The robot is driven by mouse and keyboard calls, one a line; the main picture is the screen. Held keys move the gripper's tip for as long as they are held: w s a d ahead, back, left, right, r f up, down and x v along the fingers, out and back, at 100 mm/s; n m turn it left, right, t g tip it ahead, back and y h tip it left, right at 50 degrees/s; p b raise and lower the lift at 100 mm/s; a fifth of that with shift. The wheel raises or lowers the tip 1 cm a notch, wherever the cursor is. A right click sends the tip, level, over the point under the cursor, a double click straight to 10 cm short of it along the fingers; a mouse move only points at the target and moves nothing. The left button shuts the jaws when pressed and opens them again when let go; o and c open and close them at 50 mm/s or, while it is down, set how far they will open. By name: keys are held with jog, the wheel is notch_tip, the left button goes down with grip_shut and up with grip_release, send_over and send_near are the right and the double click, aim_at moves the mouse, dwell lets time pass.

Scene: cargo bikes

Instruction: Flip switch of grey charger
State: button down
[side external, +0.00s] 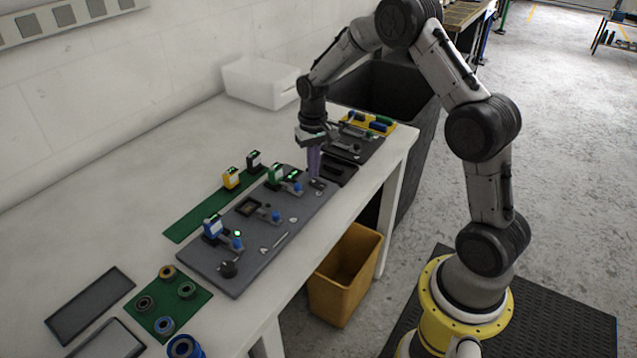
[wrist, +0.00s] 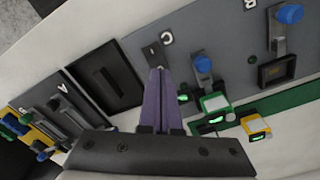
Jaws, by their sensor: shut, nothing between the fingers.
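A dark grey charger (side external: 254,160) with a small green display stands at the far end of the green strip in the side view. I cannot make it out in the wrist view. My gripper (side external: 315,175) is shut and empty, its purple fingers pointing down over the far end of the grey board (side external: 200,256). In the wrist view the fingertips (wrist: 159,70) are beside a small dark switch-like part (wrist: 154,52) near the letter C. It also shows just below the fingers in the side view (side external: 318,184). I cannot tell whether they touch.
A green charger (side external: 275,174) and a blue charger (side external: 213,227) stand on the board, with blue-knobbed levers nearby. A yellow charger (side external: 231,178) stands on the green strip (side external: 190,226). A dark tray (side external: 340,172) lies beyond my fingers.

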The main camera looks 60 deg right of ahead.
aim_at(314, 181)
jog(key=shift+f, duration=0.95)
dwell(0.5)
jog(key=shift+r, duration=3.55)
